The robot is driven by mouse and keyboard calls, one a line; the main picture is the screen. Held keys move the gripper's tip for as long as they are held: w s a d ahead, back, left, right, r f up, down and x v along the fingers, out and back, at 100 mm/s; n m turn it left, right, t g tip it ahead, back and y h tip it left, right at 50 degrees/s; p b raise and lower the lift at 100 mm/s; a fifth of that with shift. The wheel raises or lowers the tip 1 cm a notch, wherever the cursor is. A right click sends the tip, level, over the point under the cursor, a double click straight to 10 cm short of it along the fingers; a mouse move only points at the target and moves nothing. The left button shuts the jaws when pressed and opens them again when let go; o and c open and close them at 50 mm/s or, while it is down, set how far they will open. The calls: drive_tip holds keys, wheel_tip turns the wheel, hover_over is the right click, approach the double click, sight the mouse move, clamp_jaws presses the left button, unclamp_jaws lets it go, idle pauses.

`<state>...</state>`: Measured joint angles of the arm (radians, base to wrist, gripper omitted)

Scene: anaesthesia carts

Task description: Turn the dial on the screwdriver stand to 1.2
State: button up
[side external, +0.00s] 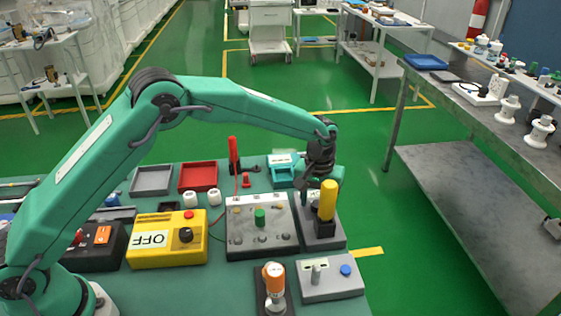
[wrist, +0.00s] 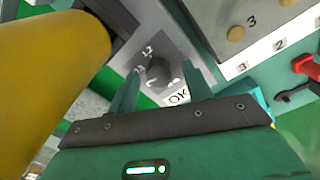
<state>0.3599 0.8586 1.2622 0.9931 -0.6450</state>
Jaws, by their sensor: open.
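The screwdriver stand (side external: 325,236) is a grey block with a thick yellow screwdriver handle (side external: 327,200) standing upright in it. In the wrist view the handle (wrist: 45,85) fills the left side. The dial (wrist: 158,72) is a dark grey knob on the stand's pale top (wrist: 185,48), with small printed numbers around it that I cannot read surely and an "OK" label beside it. My gripper (wrist: 161,76) is open, with one finger on each side of the dial; I cannot tell whether they touch it. In the side view my gripper (side external: 312,182) is behind the handle, and the dial is hidden.
A grey panel with a green knob (side external: 260,217) stands close left of the stand. A yellow "OFF" box (side external: 165,240) is farther left. In front are an orange-topped tool (side external: 273,277) and a grey box with a blue button (side external: 332,280). Trays lie behind.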

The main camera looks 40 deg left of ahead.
drive_tip(key=c, duration=1)
drive_tip(key=shift+a+m, duration=0.15)
drive_tip(key=shift+m, duration=2.05)
drive_tip(key=o, duration=1)
